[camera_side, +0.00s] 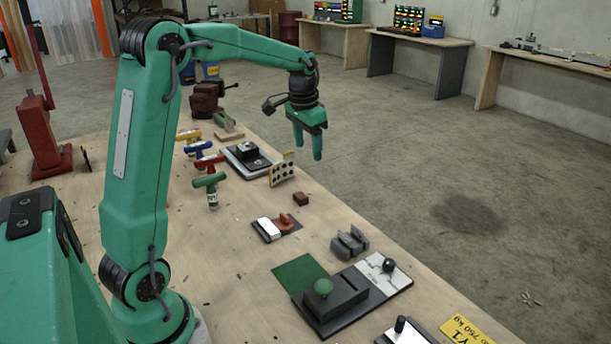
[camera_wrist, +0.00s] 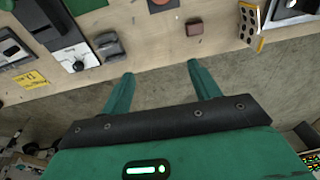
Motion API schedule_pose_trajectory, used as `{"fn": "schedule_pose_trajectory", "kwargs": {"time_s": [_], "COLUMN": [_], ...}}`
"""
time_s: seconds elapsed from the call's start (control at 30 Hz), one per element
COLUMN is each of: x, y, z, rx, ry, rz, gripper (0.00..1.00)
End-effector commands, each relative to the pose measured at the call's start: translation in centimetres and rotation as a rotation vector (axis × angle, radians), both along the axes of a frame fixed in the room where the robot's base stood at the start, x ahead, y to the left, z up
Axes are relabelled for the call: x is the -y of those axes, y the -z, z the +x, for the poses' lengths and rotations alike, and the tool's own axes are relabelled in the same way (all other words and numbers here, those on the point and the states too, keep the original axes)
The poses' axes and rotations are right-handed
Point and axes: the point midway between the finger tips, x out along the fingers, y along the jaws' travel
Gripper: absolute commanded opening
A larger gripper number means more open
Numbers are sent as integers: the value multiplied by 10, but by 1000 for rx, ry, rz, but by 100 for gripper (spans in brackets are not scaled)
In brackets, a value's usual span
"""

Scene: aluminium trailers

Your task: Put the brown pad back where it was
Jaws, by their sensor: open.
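A small brown block (camera_side: 300,198), which looks like the brown pad, lies on the wooden bench near its far edge. It also shows near the top of the wrist view (camera_wrist: 194,27). My gripper (camera_side: 308,152) is raised above the bench's far edge, its fingers pointing down. The fingers are apart with nothing between them in the wrist view (camera_wrist: 160,72). They are clear of the brown block. An orange-brown piece (camera_side: 285,222) sits beside a white block (camera_side: 268,229) on a dark plate. Which place the pad came from cannot be told.
A yellow-white plate with dark holes (camera_side: 283,170) stands upright near the brown block. Grey blocks (camera_side: 350,242) and a dark fixture with a green knob (camera_side: 335,302) are nearer the camera. T-handled tools (camera_side: 209,182) stand at left. Bare bench surrounds the brown block.

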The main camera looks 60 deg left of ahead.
Motion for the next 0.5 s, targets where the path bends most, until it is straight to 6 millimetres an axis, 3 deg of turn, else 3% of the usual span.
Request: {"fn": "schedule_pose_trajectory", "kwargs": {"time_s": [0.2, 0.5], "x": [46, 98], "y": [-29, -49], "z": [-33, -86], "rx": [67, 154], "ry": [5, 6], "rz": [12, 12], "gripper": [62, 62]}}
